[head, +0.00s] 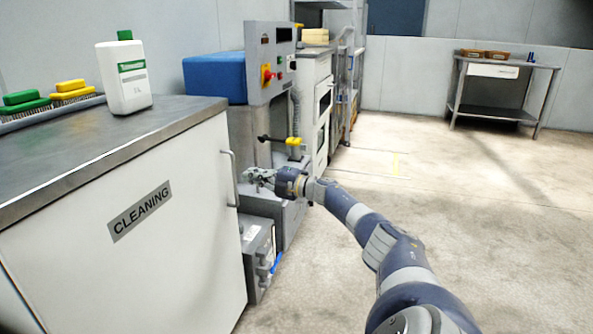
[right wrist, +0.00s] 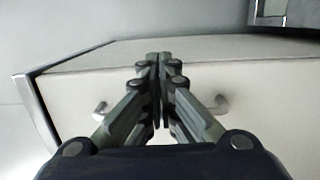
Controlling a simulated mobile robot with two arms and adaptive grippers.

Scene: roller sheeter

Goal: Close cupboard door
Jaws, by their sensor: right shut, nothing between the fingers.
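The white cupboard door (head: 130,235) with a grey CLEANING label is at the left of the head view, under a grey worktop. It looks flush or nearly flush with the cupboard front; a small gap cannot be ruled out. Its vertical metal handle (head: 231,180) is near its right edge. My right gripper (head: 258,178) is just right of the handle in the picture, shut and empty. In the right wrist view the shut fingers (right wrist: 158,65) point over the pale door panel (right wrist: 75,105), and they partly hide the handle (right wrist: 215,106). Contact cannot be told. My left gripper is out of view.
On the worktop (head: 70,150) stand a white bottle (head: 124,80) and green and yellow brushes (head: 72,92). A grey machine (head: 270,80) with a control panel stands beyond the cupboard. The floor to the right is clear up to a metal table (head: 505,75).

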